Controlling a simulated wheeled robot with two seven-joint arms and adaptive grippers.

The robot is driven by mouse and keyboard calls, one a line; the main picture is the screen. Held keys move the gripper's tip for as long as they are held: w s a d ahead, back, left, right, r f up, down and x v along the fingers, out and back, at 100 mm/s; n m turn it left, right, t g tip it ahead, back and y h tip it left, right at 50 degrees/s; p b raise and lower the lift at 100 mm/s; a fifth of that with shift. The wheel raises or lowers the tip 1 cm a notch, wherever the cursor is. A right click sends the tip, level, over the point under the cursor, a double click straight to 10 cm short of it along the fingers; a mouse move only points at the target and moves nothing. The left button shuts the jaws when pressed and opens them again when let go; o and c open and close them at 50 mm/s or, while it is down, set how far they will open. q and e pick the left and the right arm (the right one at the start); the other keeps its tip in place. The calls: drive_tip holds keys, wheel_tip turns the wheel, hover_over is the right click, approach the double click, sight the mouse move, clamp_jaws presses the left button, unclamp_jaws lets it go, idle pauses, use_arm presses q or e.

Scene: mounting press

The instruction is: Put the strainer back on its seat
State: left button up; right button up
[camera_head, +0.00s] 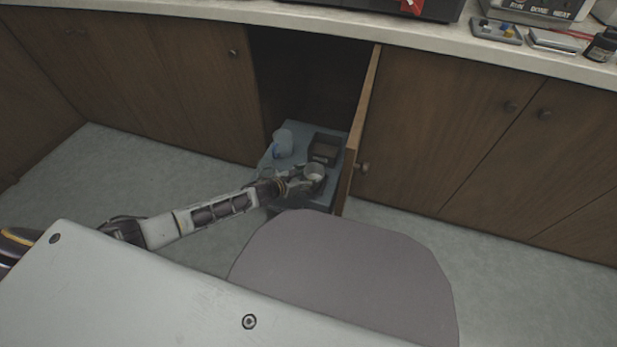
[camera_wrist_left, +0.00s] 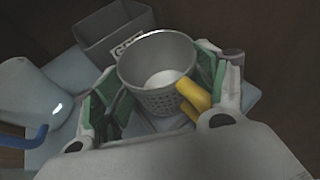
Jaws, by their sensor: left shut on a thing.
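The strainer (camera_head: 315,172) is a small grey metal cup with an open top, above the pull-out shelf. In the left wrist view the strainer (camera_wrist_left: 158,62) shows rows of holes in its lower wall and a pale bottom inside. My left gripper (camera_head: 303,181) is shut on it, with a green-padded finger on either side. A yellow piece (camera_wrist_left: 194,96) lies against its near right side; I cannot tell whether it belongs to the strainer. I cannot tell whether the strainer touches what is beneath it. I cannot make out its seat. My right gripper is not in view.
The shelf (camera_head: 268,160) extends from an open cabinet. A translucent jug (camera_head: 283,143) with a blue handle and a dark open box (camera_head: 325,148) stand on it. The open wooden door (camera_head: 360,115) is close on the right. A grey chair-like panel (camera_head: 340,275) is in front.

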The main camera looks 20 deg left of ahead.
sight(306, 177)
use_arm(q)
drive_tip(key=shift+f, duration=0.15)
drive_tip(key=o, duration=1.2)
drive_tip(key=shift+p+v, duration=0.7)
drive_tip(key=shift+v, duration=0.85)
drive_tip(key=shift+p+v, duration=0.35)
drive_tip(key=shift+v, duration=0.65)
drive_tip(key=shift+p+v, duration=1.2)
drive_tip(key=shift+v, duration=2.3)
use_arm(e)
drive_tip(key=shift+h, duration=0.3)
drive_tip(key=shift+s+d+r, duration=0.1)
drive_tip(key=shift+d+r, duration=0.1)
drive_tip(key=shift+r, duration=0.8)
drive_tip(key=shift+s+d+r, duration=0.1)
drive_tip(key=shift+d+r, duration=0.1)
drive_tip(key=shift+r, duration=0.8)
